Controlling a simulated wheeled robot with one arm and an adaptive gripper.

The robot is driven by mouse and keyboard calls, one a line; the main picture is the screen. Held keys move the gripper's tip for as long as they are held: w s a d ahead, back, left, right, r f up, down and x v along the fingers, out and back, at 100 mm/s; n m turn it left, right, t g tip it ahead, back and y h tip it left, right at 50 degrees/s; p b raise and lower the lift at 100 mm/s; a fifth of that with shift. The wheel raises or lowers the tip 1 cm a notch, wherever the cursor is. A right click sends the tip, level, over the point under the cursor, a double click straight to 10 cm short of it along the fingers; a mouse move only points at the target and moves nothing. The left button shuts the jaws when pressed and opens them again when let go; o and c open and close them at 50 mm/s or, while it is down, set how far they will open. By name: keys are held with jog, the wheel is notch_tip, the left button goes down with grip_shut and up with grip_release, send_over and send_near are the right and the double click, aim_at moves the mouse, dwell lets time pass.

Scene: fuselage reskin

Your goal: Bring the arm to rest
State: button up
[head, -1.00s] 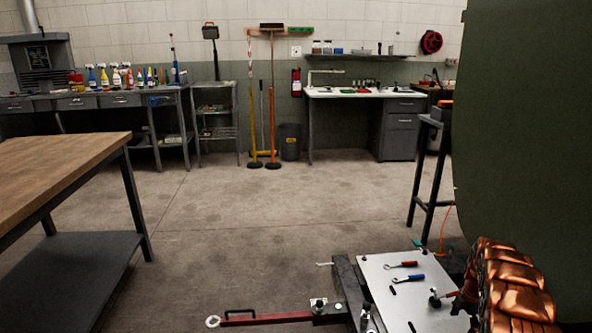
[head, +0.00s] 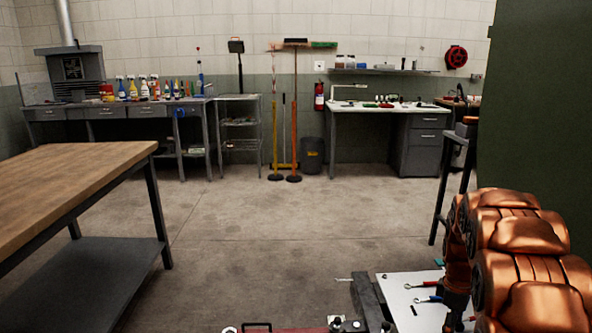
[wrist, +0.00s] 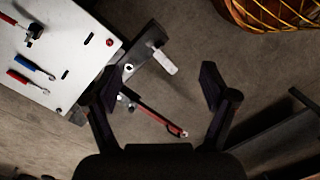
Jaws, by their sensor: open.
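My arm (head: 525,250), copper-coloured, is folded up at the right of the head view, in front of the dark green panel. My gripper (wrist: 158,88) shows in the wrist view with its two dark fingers spread wide and nothing between them. It hangs above the concrete floor, beside a white tool board (wrist: 60,50) with red-handled and blue-handled tools on it. The gripper's fingers are not clearly visible in the head view.
A wooden-topped table (head: 70,185) stands at the left. The dark green panel (head: 530,110) rises at the right. A red-handled bar (wrist: 158,118) lies low beyond the fingers. A basket-like thing (wrist: 275,12) is at the wrist view's top right. The middle floor is clear.

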jog(key=s+a+r+m, duration=0.5)
jog(key=s+a+r, duration=0.2)
jog(key=s+a, duration=0.55)
jog(key=s+a+r+m+g, duration=0.1)
jog(key=s+a+m, duration=0.1)
jog(key=s+a, duration=0.5)
jog(key=s+a+m, duration=0.2)
jog(key=s+a, duration=0.1)
jog(key=s, duration=0.7)
notch_tip(320, 180, up, 24)
jog(key=s+p, duration=0.2)
jog(key=p, duration=2)
jog(key=shift+s+f+t, duration=0.15)
jog(key=shift+s+t, duration=0.15)
jog(key=shift+a, duration=0.1)
